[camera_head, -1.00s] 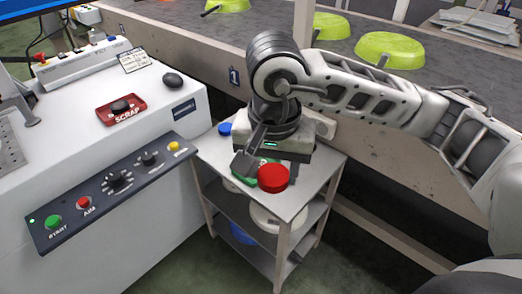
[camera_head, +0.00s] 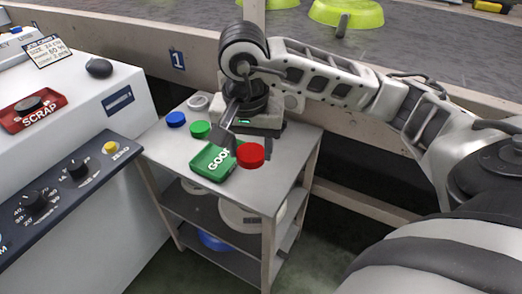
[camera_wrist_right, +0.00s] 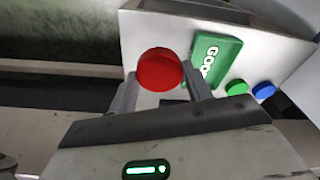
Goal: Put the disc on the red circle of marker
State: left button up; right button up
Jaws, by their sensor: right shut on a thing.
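My right gripper (camera_head: 247,150) is shut on a red disc (camera_head: 251,156), over the top of the small metal cart (camera_head: 240,192). In the right wrist view the red disc (camera_wrist_right: 160,69) sits between the two fingers of the right gripper (camera_wrist_right: 163,90). A green plate lettered GOOD (camera_head: 212,162) lies on the cart top just left of the disc, and it also shows in the wrist view (camera_wrist_right: 217,58). I cannot make out a marker with a red circle. My left gripper is not in view.
Green (camera_head: 200,129), blue (camera_head: 176,119) and white (camera_head: 198,101) discs stand at the cart's back left. A red SCRAP plate (camera_head: 18,118) lies on the white console (camera_head: 128,75) at the left.

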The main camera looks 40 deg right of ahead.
jog(key=b, duration=0.2)
send_over(265, 171)
jog(key=f, duration=0.5)
jog(key=shift+s+a+f, duration=0.25)
jog(key=shift+a+f, duration=0.1)
jog(key=shift+f, duration=0.05)
jog(key=f, duration=0.3)
jog(key=shift+d+f+b, duration=0.25)
jog(key=shift+b, duration=0.1)
jog(key=shift+f, duration=0.3)
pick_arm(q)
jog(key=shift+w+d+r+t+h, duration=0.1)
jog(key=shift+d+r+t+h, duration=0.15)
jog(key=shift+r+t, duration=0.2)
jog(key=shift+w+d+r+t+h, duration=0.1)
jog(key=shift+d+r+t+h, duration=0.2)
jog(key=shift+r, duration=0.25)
pick_arm(e)
jog(key=o, duration=1)
jog(key=shift+r, duration=0.1)
jog(key=shift+o, duration=0.2)
